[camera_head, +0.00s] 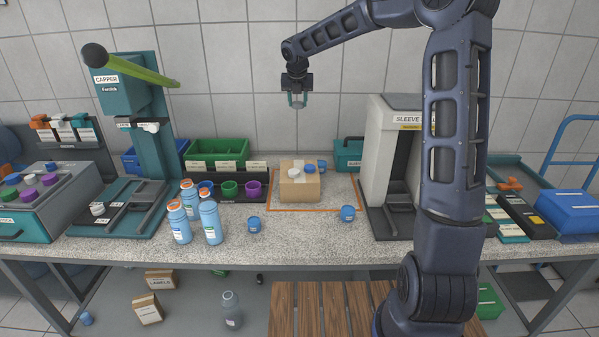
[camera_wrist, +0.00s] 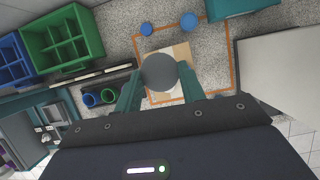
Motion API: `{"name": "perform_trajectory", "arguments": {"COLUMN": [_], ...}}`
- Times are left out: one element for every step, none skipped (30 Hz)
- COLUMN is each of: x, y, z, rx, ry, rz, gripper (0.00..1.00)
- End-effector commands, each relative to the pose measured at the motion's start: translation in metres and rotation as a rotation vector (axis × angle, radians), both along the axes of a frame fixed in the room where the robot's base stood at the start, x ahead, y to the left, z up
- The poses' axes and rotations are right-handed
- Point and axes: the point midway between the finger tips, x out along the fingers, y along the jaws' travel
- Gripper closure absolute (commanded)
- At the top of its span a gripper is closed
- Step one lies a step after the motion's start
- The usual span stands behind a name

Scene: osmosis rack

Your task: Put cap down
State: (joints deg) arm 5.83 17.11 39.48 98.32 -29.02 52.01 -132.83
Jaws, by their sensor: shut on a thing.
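My gripper (camera_head: 296,101) hangs high above the back of the bench, over the cardboard box (camera_head: 300,187). Its jaws are shut on a grey round cap (camera_wrist: 158,72), which sits between the teal fingertips in the wrist view. In the head view the held thing is small and pale. The cap is well clear of the bench. In the wrist view it hides part of the box (camera_wrist: 183,50) below. The box stands inside an orange outlined area (camera_head: 312,210).
Blue bottles (camera_head: 211,221) and loose blue caps (camera_head: 347,213) stand near the front. Colored cups (camera_head: 229,188) stand in a black rack left of the box. The capper (camera_head: 120,95) is at left, the sleeve machine (camera_head: 389,140) at right. Green bins (camera_head: 217,150) stand behind.

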Motion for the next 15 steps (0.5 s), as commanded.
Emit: {"name": "perform_trajectory", "arguments": {"x": [-0.005,-0.008,-0.01,-0.009,-0.008,-0.008,-0.008,-0.008,-0.008,-0.008,-0.008,-0.008,-0.008,-0.008,-0.008], "y": [0.008,0.013,0.016,0.014,0.014,0.014,0.014,0.014,0.014,0.014,0.014,0.013,0.013,0.013,0.013], "z": [0.0,0.0,-0.003,-0.011,-0.016,-0.022,-0.026,-0.029,-0.036,-0.04,-0.043,-0.046,-0.049,-0.052,-0.056], "rx": [-0.001,-0.001,-0.002,-0.003,-0.003,-0.002,-0.002,-0.003,-0.002,-0.001,-0.001,-0.002,-0.002,-0.002,-0.002], "ry": [-0.001,-0.001,0.0,0.003,0.003,0.002,0.002,0.002,0.002,0.001,0.001,0.001,0.001,0.001,0.001], "rz": [0.018,0.029,0.037,0.033,0.032,0.033,0.033,0.032,0.032,0.031,0.031,0.032,0.032,0.031,0.031], "gripper": [0.81,0.81,0.81,0.81,0.81,0.81,0.81,0.81,0.81,0.81,0.81,0.81,0.81,0.81,0.81]}}
